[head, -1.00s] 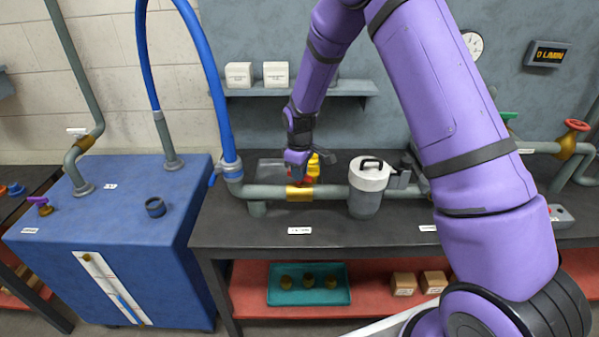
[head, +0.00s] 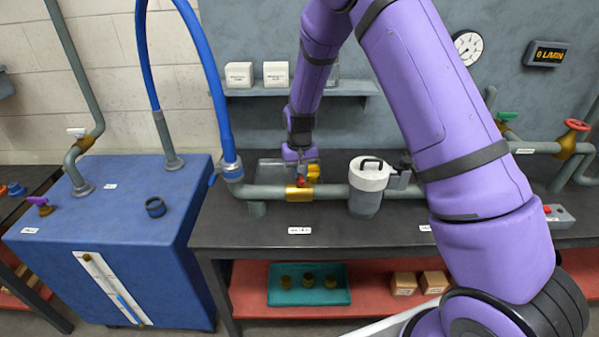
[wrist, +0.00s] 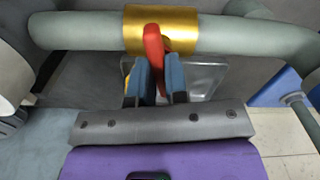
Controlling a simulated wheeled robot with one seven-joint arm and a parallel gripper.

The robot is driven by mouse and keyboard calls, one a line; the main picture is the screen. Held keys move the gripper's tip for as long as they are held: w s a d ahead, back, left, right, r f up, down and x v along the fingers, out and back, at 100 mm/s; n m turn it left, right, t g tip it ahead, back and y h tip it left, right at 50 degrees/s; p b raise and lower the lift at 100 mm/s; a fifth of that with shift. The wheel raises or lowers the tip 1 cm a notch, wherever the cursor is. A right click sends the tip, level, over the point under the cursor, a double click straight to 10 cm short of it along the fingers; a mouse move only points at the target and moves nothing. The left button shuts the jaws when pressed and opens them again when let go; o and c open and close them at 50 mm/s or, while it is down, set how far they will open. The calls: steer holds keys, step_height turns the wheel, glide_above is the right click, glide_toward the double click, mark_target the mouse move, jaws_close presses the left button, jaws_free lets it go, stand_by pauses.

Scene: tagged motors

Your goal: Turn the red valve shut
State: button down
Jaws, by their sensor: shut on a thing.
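The red valve lever (wrist: 153,45) sits on a brass valve body (wrist: 178,28) in the grey pipe. In the wrist view the lever points away from the pipe, roughly crosswise to it, towards my gripper (wrist: 160,66). The gripper's two blue-grey fingers are shut on the lever's end. In the head view the lever (head: 300,180) shows as a small red patch just above the brass body (head: 299,194). My gripper (head: 303,172) reaches down to it from behind, and partly hides it.
A yellow object (head: 313,172) and a clear tray (head: 268,169) lie behind the pipe, close to the gripper. A white-lidded canister (head: 367,190) stands right of the valve. A red handwheel (head: 576,125) and green handle (head: 507,115) are farther right.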

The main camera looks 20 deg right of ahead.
steer(key=shift+m, duration=1.2)
steer(key=c, duration=1.1)
jaws_free()
step_height(320, 180, up, 11)
steer(key=shift+f, duration=0.1)
